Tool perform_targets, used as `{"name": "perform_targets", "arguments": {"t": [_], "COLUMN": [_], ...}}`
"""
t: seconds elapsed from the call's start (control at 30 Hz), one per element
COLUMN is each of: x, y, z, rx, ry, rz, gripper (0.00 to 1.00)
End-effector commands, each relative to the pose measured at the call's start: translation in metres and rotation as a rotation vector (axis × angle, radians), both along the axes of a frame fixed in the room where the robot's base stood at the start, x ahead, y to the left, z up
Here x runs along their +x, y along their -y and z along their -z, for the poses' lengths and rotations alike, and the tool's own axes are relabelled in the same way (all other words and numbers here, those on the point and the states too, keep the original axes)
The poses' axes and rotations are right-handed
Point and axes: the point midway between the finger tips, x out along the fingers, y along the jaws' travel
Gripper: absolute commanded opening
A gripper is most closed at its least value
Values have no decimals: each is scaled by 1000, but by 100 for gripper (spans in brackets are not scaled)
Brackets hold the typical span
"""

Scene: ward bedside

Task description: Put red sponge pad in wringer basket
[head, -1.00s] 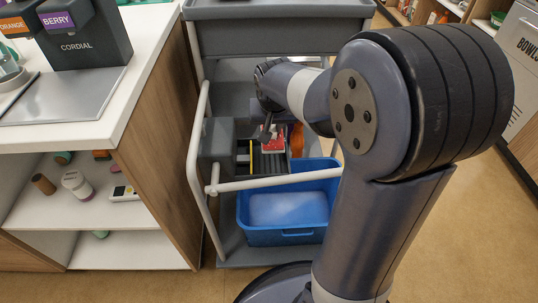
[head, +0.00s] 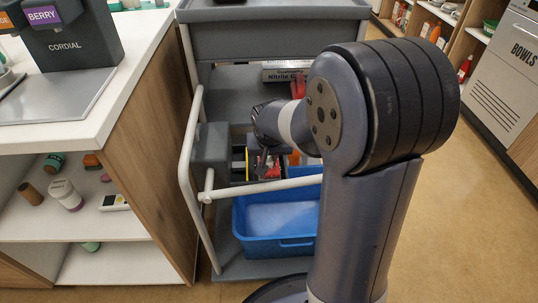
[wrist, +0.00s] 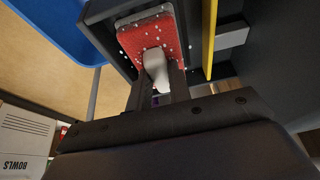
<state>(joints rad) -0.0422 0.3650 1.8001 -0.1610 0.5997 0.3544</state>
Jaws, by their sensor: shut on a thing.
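The red sponge pad (wrist: 146,35) has white specks and a pale grip tab (wrist: 154,66) in the wrist view. My gripper (wrist: 162,82) is shut on that tab. The dark wringer basket (wrist: 100,12) has walls beside the pad, which looks to be at or within its opening; whether it touches the bottom cannot be told. In the head view my gripper (head: 265,158) points down over the basket (head: 279,175) on the cart, and the pad is mostly hidden there.
A blue tub (head: 276,217) stands on the cart's lower deck. A white cart rail (head: 262,186) crosses in front of the basket. A yellow strip (wrist: 209,38) is beside the basket. A glove box (head: 287,70) lies behind. A white counter (head: 120,85) is at left.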

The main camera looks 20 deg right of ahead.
Motion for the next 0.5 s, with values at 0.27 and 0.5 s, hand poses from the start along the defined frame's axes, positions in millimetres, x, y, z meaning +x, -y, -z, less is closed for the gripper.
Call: {"name": "perform_targets", "arguments": {"t": [0.27,0.5], "x": [0,0], "y": [0,0], "z": [1,0], "rx": [0,0], "ry": [-1,-1], "rz": [0,0], "gripper": [40,41]}}
